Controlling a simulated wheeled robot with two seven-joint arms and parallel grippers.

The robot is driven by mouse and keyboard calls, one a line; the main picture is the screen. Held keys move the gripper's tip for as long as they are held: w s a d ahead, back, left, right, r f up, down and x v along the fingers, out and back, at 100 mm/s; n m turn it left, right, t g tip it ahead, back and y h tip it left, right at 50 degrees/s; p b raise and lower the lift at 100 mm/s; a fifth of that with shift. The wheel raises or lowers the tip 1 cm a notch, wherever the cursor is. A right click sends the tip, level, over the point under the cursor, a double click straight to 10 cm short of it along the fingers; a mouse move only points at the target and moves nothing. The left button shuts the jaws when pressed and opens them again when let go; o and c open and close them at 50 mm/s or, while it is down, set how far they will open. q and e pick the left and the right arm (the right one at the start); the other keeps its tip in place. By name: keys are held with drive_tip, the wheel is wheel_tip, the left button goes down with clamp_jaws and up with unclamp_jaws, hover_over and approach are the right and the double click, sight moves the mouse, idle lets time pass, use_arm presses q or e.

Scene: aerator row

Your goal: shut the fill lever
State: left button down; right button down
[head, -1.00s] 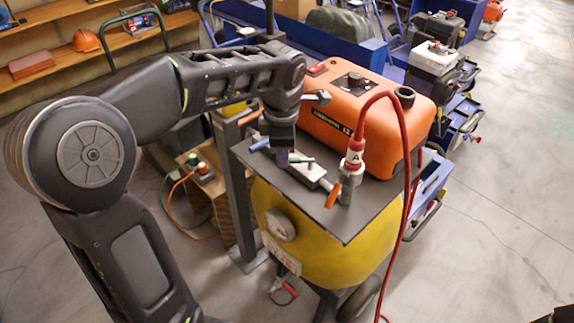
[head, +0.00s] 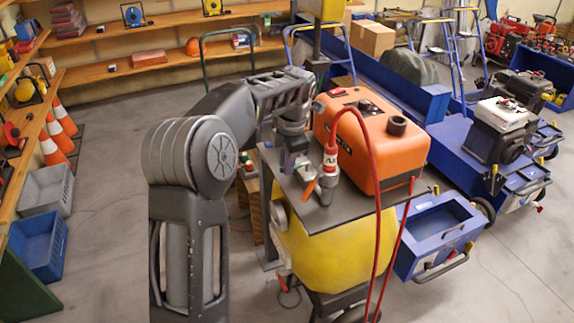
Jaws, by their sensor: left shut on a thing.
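A small grey valve block sits on the dark top plate (head: 345,210) of a yellow tank (head: 335,255). An orange lever (head: 310,188) hangs at its near right end, by the red-and-white hose coupling (head: 330,162). A green lever (head: 303,168) shows beside my gripper. I cannot tell by marking which lever is the fill lever. My left gripper (head: 288,167) points down at the left part of the block, shut on a small lever there that its fingers mostly hide. My right gripper is not in view.
An orange machine (head: 370,140) stands on the plate behind the block. A red hose (head: 373,190) arches from the coupling down past the plate. Blue carts (head: 435,240) stand to the right; shelves and crates (head: 40,245) are left. Floor is clear at front right.

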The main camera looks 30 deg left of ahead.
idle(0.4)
use_arm(q)
drive_tip(key=c, duration=1.4)
unclamp_jaws()
drive_tip(key=shift+d, duration=0.1)
wheel_tip(320, 180, up, 8)
drive_tip(key=d, duration=0.1)
drive_tip(key=shift+s+f, duration=0.15)
drive_tip(key=shift+s, duration=0.25)
drive_tip(key=shift+d, duration=0.1)
